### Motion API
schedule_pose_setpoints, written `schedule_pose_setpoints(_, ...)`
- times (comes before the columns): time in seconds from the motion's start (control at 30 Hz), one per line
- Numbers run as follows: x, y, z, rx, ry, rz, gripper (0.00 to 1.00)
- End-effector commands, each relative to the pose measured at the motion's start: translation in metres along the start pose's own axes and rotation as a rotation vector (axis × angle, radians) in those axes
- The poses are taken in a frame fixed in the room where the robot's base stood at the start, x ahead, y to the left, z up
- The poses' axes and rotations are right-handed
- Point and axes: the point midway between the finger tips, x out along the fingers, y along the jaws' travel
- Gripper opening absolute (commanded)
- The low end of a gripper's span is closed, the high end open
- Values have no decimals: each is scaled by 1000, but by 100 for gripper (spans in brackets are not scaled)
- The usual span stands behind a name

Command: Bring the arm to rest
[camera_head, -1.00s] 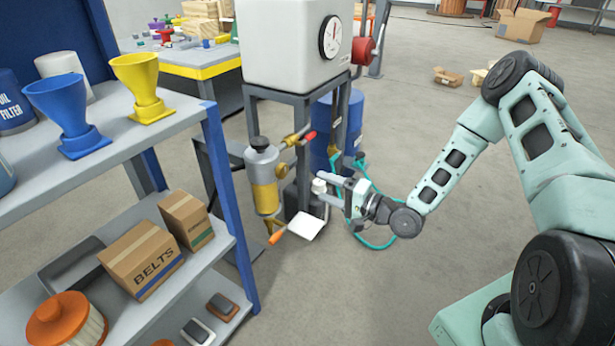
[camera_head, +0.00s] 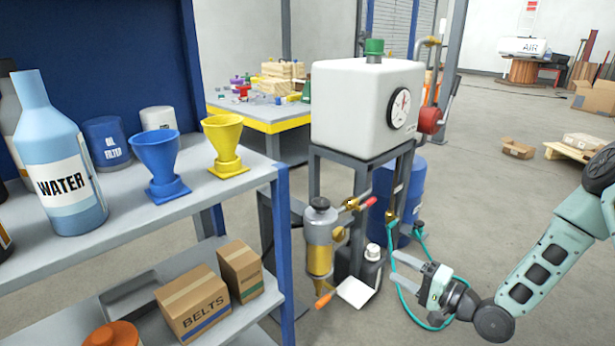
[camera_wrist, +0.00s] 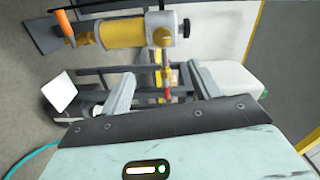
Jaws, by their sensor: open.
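My gripper (camera_head: 426,276) is at the lower right of the head view, at the end of my pale green arm. Its two grey fingers are apart with nothing between them. They point left towards the pump skid and show in the wrist view (camera_wrist: 160,92). The skid carries a white tank (camera_head: 355,100) with a round gauge on a grey frame. A grey and yellow cylinder (camera_head: 320,240) with an orange-handled lever at its bottom hangs on the frame's front, left of my gripper and apart from it. It also shows at the top of the wrist view (camera_wrist: 125,33).
A shelf (camera_head: 235,180) with a water bottle (camera_head: 60,160), funnels and boxes stands at the left. A dark bottle (camera_head: 371,270), a blue drum (camera_head: 408,185) and a teal hose (camera_head: 400,293) are near my gripper. Open floor (camera_head: 500,210) lies to the right.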

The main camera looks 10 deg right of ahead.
Motion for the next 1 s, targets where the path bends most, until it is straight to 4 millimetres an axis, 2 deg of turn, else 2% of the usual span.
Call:
schedule_pose_setpoints(0.17, 25, -6, 17, -158, -124, 159, 62)
schedule_pose_setpoints(0.3, 46, -15, 41, -378, -285, 371, 62)
schedule_pose_setpoints(0.5, 52, -45, 80, -668, -502, 634, 62)
schedule_pose_setpoints(0.63, 41, -75, 110, -822, -637, 773, 62)
schedule_pose_setpoints(0.73, 25, -102, 136, -921, -739, 862, 62)
schedule_pose_setpoints(1.0, -43, -172, 210, -1074, -1012, 1000, 62)
